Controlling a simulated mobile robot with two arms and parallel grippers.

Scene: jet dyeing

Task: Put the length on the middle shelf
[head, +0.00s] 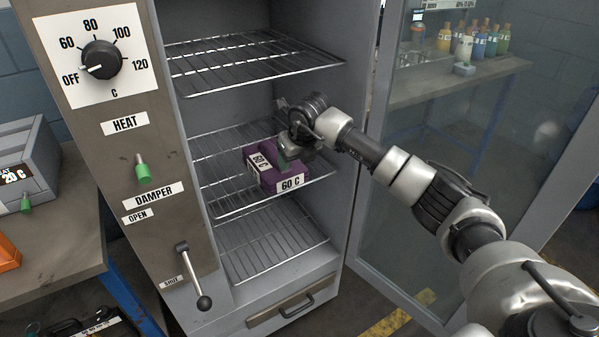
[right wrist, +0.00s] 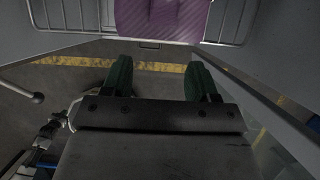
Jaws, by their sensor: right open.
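The length (head: 262,177) is a folded purple cloth bundle with a printed label and a "60 C" tag. It rests on the middle shelf (head: 228,203) of the open cabinet, near the front edge. My right gripper (head: 287,160) is inside the cabinet, just above and in front of the length in the head view. In the right wrist view its green fingers (right wrist: 160,80) are spread with nothing between them. The length (right wrist: 160,18) shows there at the top edge, beyond the fingertips and partly cut off. My left gripper is not in view.
An empty upper wire shelf (head: 255,62) and an empty lower shelf (head: 265,243) sit above and below. The glass door (head: 470,150) stands open at right, beside my right arm. A control panel with a dial (head: 101,60) and damper lever (head: 193,275) is at left.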

